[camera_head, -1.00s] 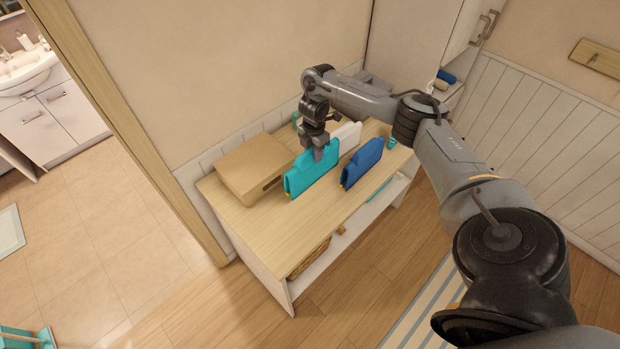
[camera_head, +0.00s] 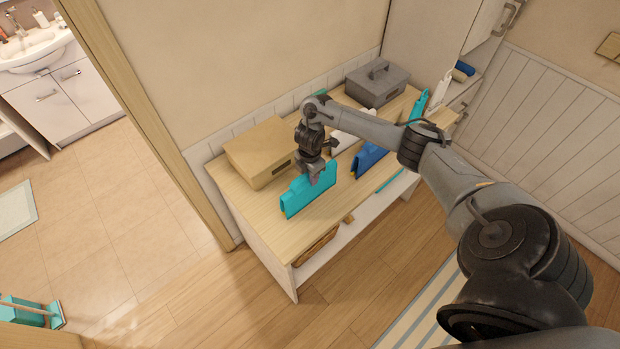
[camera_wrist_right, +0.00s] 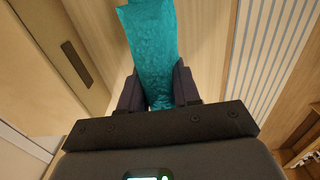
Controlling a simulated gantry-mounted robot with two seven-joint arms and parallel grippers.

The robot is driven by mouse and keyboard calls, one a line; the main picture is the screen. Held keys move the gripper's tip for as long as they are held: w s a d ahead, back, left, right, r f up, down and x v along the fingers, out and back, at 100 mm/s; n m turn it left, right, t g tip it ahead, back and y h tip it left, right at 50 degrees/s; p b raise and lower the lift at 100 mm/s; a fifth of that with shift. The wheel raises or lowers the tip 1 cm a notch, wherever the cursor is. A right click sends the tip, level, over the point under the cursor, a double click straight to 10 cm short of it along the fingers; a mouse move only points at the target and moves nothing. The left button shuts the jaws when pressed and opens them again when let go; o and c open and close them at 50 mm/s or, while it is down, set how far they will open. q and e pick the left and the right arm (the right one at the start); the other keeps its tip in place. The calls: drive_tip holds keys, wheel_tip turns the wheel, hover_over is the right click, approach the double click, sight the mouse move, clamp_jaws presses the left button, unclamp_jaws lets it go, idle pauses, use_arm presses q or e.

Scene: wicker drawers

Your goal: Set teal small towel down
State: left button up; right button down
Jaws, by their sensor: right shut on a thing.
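The teal small towel (camera_head: 308,191) is folded and stands upright at the wooden top of the low cabinet (camera_head: 258,212), near its front edge. My right gripper (camera_head: 317,174) is above it and shut on its upper edge. In the right wrist view the teal towel (camera_wrist_right: 155,50) runs out from between the two dark fingers of the right gripper (camera_wrist_right: 158,88). I cannot tell whether the towel's lower edge touches the top. My left gripper is not in view.
A wooden box (camera_head: 262,152) stands behind the towel. A blue towel (camera_head: 369,160) and a white one (camera_head: 352,124) stand to the right, partly behind my arm. A grey lidded box (camera_head: 377,82) and another teal item (camera_head: 418,105) are farther right. The top's left front is clear.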

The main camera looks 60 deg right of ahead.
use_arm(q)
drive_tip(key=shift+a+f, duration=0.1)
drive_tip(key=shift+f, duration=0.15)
use_arm(e)
drive_tip(key=shift+f, duration=0.3)
drive_tip(key=c, duration=1.3)
unclamp_jaws()
drive_tip(key=shift+f, duration=0.15)
drive_tip(key=o, duration=0.5)
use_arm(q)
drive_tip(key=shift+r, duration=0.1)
use_arm(e)
drive_tip(key=shift+r, duration=0.2)
